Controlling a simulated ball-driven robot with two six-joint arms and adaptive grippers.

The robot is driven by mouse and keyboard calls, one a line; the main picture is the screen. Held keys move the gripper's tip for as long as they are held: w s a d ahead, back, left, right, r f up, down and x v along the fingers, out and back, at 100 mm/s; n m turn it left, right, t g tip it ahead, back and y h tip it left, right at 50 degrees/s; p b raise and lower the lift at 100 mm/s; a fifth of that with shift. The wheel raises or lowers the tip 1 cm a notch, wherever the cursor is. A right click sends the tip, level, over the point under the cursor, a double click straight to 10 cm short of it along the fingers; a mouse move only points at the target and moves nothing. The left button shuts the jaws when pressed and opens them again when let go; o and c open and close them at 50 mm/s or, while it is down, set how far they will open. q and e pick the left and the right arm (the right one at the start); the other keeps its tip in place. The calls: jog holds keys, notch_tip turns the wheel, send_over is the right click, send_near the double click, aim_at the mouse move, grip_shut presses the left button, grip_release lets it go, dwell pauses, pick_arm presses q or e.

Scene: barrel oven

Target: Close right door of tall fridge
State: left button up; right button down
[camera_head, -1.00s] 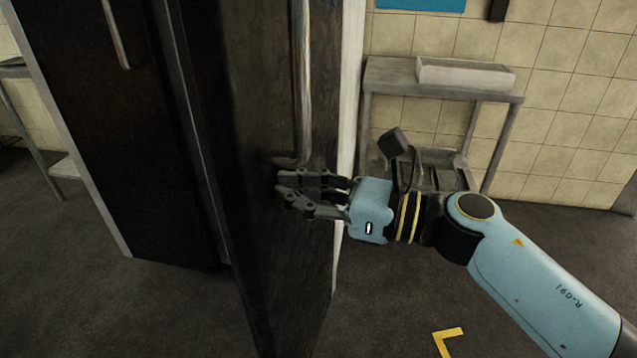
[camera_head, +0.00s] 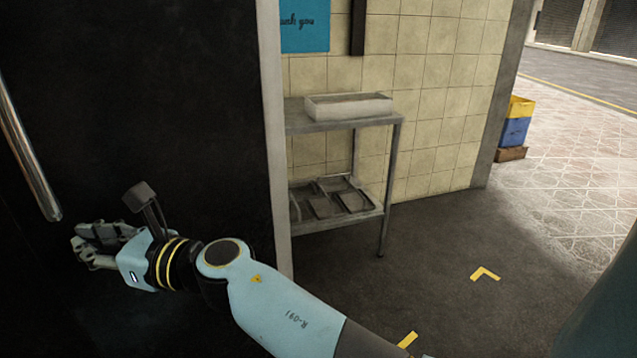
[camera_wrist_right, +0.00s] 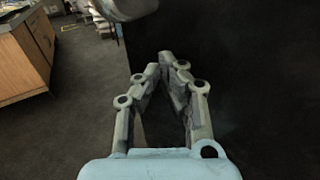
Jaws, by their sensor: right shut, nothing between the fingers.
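The right door (camera_head: 190,90) of the tall fridge is a dark panel filling the left of the head view, with a pale vertical edge. Its metal handle (camera_head: 28,150) is at the far left. The door also fills the right of the wrist view (camera_wrist_right: 250,70). My right gripper (camera_head: 80,252) is shut and empty, below and right of the handle's lower end, in front of the dark panel. In the wrist view its fingertips (camera_wrist_right: 168,62) meet near the dark surface; contact is unclear. My left gripper is out of view.
A metal table (camera_head: 345,121) with a pale tray (camera_head: 348,106) stands against the tiled wall. Yellow marks (camera_head: 485,273) lie on open floor at right. Crates (camera_head: 516,120) stand by the opening. A wooden cabinet (camera_wrist_right: 25,60) is left in the wrist view.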

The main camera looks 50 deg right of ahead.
pick_arm(q)
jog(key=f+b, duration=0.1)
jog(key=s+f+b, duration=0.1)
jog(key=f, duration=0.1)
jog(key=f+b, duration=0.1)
jog(key=b, duration=0.1)
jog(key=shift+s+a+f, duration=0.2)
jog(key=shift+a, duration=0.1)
pick_arm(e)
jog(key=w+d+m+h, duration=0.1)
jog(key=w+d+h, duration=0.1)
jog(key=w, duration=0.7)
jog(key=w+d+m+t+h, duration=0.1)
jog(key=w+d+m+h, duration=0.1)
jog(key=w, duration=0.6)
jog(key=shift+w+d+r+h, duration=0.15)
jog(key=shift+w+d+h, duration=0.15)
jog(key=shift+w+h, duration=0.1)
jog(key=shift+d, duration=0.1)
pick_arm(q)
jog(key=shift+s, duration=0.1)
